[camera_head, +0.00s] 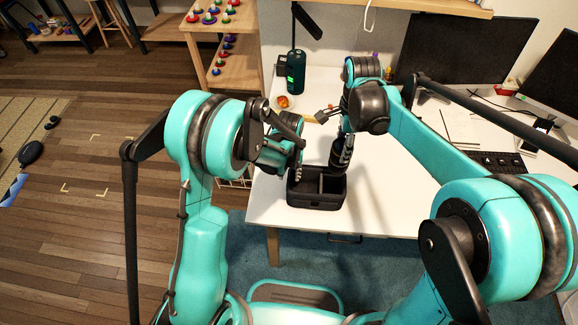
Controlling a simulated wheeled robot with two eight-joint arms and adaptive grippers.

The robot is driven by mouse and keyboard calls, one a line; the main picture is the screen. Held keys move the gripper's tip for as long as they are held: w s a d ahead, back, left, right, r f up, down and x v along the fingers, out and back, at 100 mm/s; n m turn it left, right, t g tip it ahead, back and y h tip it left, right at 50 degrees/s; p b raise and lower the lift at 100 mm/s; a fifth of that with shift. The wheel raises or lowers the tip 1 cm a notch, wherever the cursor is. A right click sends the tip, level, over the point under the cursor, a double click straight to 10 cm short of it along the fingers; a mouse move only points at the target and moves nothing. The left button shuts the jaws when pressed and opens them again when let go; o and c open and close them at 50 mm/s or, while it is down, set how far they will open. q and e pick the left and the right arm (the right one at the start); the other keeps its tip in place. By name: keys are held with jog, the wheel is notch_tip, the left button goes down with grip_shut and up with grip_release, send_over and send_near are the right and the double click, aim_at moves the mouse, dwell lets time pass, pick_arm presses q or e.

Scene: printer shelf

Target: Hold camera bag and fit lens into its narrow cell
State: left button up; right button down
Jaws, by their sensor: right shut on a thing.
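The black camera bag (315,202) stands open on the white desk near its front edge, with a divider visible inside. My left gripper (296,172) is at the bag's left wall. Its fingers are small and partly hidden, so I cannot tell whether they are gripping the wall. My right gripper (347,135) points down over the right part of the bag. It is shut on a dark cylindrical lens (338,160), held upright with its lower end at or just inside the bag's right side. The exact depth and the cell around it are hidden.
The desk (385,205) is clear right of the bag.

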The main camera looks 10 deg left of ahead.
pick_arm(q)
notch_tip(320, 180, down, 6)
jog(key=shift+f, duration=0.25)
grip_shut()
